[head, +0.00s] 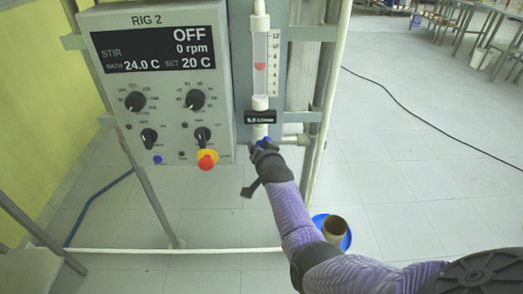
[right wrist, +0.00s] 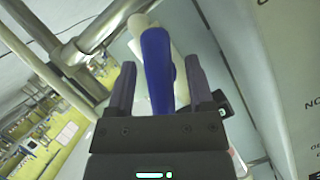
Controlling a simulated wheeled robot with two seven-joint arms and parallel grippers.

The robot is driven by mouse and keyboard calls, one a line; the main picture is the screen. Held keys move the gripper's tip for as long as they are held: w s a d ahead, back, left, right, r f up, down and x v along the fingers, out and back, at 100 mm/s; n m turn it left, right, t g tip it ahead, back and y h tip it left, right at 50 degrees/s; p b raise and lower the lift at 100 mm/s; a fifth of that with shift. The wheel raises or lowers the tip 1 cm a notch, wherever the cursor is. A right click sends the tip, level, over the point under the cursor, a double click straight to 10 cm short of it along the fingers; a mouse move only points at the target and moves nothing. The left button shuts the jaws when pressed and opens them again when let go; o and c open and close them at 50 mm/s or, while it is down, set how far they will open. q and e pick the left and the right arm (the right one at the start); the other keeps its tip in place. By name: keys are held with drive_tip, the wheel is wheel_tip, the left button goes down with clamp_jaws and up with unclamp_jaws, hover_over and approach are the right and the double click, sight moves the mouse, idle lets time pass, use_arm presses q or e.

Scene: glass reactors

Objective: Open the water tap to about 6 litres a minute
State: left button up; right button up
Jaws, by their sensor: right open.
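The water tap's blue handle (right wrist: 157,70) lies between the two fingers of my right gripper (right wrist: 155,85) in the right wrist view. The fingers are open, with a visible gap on the left side. In the head view the right gripper (head: 262,148) is at the tap below the flow meter, and hides most of the handle. The flow meter (head: 260,50) is a clear upright tube with a red float (head: 260,66) near the middle of its scale (head: 274,62). The small black readout (head: 260,117) under it is too blurred to read. My left gripper is not in view.
The RIG 2 control box (head: 165,110), with knobs and a red-yellow stop button (head: 207,159), stands just left of the tap. Metal frame posts and pipes (head: 312,120) stand close on the right. A brown container (head: 336,230) sits in a blue dish on the floor.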

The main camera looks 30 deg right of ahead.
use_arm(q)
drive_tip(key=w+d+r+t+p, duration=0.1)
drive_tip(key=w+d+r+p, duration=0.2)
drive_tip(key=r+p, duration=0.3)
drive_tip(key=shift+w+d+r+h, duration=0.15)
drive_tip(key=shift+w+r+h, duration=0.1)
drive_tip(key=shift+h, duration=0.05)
use_arm(e)
drive_tip(key=v, duration=0.9)
drive_tip(key=shift+s+a, duration=0.15)
drive_tip(key=shift+s, duration=0.2)
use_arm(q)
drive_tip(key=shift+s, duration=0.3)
use_arm(e)
drive_tip(key=shift+r, duration=0.15)
